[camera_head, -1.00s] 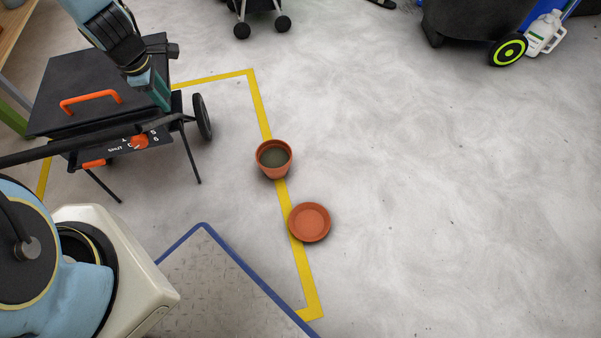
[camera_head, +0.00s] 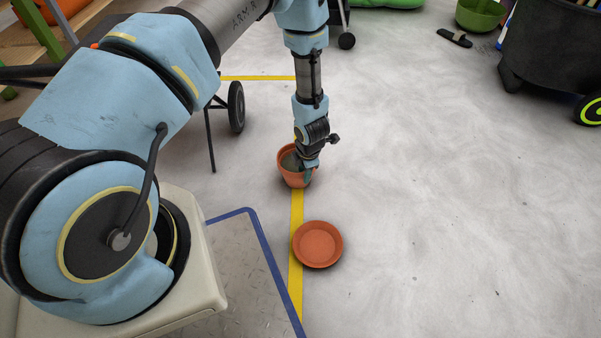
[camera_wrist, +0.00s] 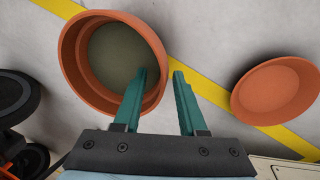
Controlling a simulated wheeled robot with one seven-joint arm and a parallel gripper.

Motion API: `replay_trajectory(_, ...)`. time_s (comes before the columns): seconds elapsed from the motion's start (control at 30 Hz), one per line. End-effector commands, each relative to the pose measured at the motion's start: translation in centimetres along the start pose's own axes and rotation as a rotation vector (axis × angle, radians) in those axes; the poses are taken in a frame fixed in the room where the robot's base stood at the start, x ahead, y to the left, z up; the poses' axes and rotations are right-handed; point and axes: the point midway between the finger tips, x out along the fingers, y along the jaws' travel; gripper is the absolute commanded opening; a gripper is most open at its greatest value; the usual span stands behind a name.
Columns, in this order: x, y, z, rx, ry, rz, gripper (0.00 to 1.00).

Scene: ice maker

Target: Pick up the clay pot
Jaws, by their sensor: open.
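The clay pot (camera_head: 291,176) stands upright on the floor on the yellow line, with dark greenish material inside. My gripper (camera_head: 309,171) is directly above its right rim, pointing down. In the wrist view the pot (camera_wrist: 85,85) fills the upper left, and my gripper (camera_wrist: 160,75) is open with nothing held. One green finger overlaps the pot's opening and the other is just outside its right wall, so the rim lies between them. I cannot tell whether either finger touches the pot.
A clay saucer (camera_head: 318,244) lies on the floor in front of the pot. A metal plate with a blue edge (camera_head: 245,270) is at the lower left. A wheeled stand (camera_head: 236,107) is behind left.

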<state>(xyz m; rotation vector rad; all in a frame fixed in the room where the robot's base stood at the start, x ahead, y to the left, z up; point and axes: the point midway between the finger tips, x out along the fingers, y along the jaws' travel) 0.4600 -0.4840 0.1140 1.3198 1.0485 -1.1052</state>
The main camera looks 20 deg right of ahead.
Motion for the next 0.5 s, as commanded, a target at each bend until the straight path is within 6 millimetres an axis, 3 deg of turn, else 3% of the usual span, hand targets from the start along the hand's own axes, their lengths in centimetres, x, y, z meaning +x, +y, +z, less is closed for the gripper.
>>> replay_trajectory(0.03,1.3,-0.1,0.0,0.0,0.001,-0.001,0.41)
replay_trajectory(0.27,3.0,0.0,0.1,0.003,-0.001,-0.001,0.41)
replay_trajectory(0.5,6.3,-0.1,0.5,0.003,0.0,0.0,0.41)
